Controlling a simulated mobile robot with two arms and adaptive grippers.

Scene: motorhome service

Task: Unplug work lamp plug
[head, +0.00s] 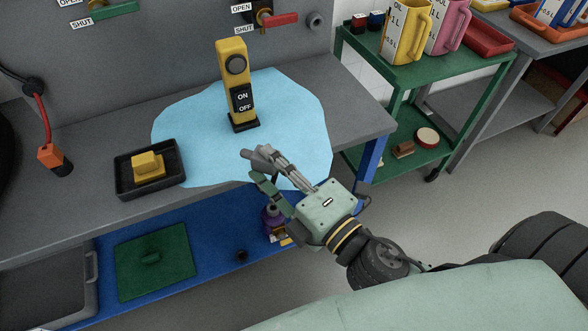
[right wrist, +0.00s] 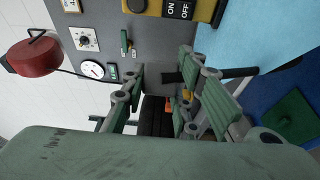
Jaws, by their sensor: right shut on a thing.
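An orange plug-like piece with a dark end (head: 54,159) hangs on a red cable at the left of the head view; I cannot tell whether it is the work lamp plug. A yellow upright unit marked ON and OFF (head: 235,80) stands on the blue patch of the bench; part of it shows in the right wrist view (right wrist: 172,9). My right gripper (head: 259,165) is at the bench's front edge, in front of the yellow unit and apart from it. It is shut on a dark grey rod-like piece, partly hidden by the fingers. My left gripper is out of view.
A black tray (head: 126,187) with a yellow block (head: 147,164) sits on the bench at left. A blue lower shelf (head: 208,229) holds a green lid (head: 155,262) and a purple bottle. A green cart (head: 372,63) with jugs stands at right. Grey floor lies between.

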